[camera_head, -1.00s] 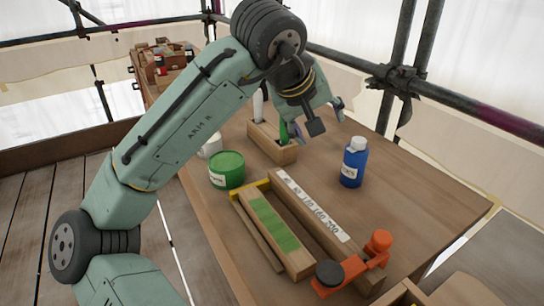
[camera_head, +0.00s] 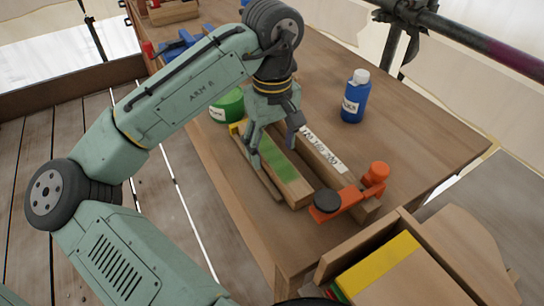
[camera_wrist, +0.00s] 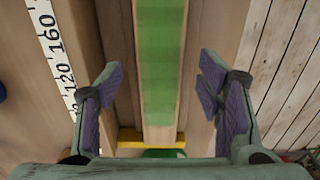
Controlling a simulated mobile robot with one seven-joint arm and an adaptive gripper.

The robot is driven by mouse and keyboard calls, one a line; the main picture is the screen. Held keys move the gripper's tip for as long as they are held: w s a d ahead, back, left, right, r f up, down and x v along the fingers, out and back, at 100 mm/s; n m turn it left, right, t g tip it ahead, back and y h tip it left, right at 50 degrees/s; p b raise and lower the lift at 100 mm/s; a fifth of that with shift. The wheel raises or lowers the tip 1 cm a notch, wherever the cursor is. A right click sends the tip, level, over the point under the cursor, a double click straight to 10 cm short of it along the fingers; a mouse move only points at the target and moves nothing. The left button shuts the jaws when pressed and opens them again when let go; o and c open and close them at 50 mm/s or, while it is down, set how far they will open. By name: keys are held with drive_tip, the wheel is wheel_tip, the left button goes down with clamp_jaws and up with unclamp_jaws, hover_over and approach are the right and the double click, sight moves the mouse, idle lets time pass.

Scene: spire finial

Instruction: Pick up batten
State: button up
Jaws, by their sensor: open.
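The batten (camera_head: 289,176) is a pale wooden bar with a green band along its top. It lies in a wooden jig between a scale-marked fence (camera_head: 325,155) and a thin wooden strip (camera_head: 262,183). My gripper (camera_head: 275,150) is open over the batten and points down, hiding part of its far half. In the wrist view, the batten (camera_wrist: 160,65) runs lengthwise between my two spread fingers (camera_wrist: 160,92), with a visible gap on each side. A yellow stop (camera_wrist: 130,138) crosses the jig's far end.
An orange clamp with a black knob (camera_head: 340,201) sits at the fence's near end. A blue bottle (camera_head: 355,97) stands right of the jig and a green tin (camera_head: 226,106) behind it.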

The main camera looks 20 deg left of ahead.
drive_tip(key=shift+f, duration=1)
drive_tip(key=c, duration=1.4)
